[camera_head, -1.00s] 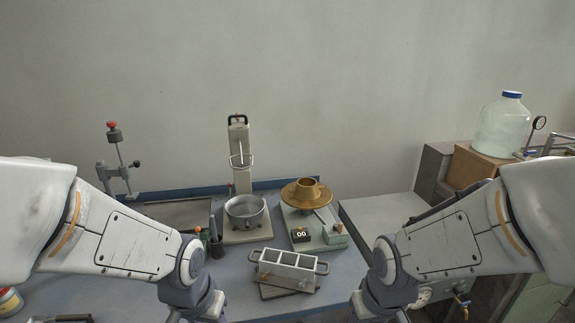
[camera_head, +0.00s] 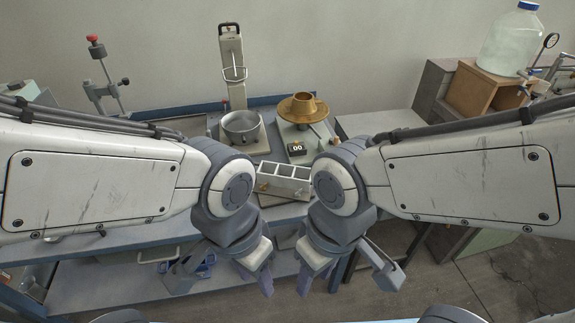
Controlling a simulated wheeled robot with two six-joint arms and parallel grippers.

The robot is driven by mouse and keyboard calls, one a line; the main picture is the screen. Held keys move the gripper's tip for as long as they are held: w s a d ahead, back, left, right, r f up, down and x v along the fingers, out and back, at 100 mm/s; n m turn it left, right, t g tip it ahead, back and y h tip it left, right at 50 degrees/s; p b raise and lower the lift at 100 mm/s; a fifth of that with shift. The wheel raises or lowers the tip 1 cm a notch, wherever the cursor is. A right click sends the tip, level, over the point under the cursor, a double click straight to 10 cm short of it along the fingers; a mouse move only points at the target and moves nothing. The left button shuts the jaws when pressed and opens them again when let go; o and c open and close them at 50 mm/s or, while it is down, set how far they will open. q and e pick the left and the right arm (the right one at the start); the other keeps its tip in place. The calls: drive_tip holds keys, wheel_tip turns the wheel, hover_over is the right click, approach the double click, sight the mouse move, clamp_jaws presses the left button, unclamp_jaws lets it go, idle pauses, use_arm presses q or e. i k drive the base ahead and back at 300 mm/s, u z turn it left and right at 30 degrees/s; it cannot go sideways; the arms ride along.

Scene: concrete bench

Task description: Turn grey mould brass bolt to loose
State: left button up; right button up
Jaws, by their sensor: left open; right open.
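The grey mould (camera_head: 285,172) is a three-compartment metal block near the front edge of the blue bench, partly hidden by my two wrists. A small brass bolt (camera_head: 263,187) shows on its front face at the left; the right part of the face is covered by my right wrist. My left gripper (camera_head: 268,285) points down, open and empty, in front of the bench edge and below the mould. My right gripper (camera_head: 318,284) also points down there, open and empty, close to the left one. Neither touches the mould.
Behind the mould stand a mixer with a steel bowl (camera_head: 240,128) and a brass cone on a flow table (camera_head: 302,107). A lever stand (camera_head: 104,80) is at the left. A shelf lies under the bench.

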sight(283, 181)
drive_tip(key=z, duration=1)
drive_tip(key=k, duration=1)
drive_tip(key=u, duration=1.4)
drive_tip(key=i, duration=0.5)
drive_tip(key=z, duration=0.1)
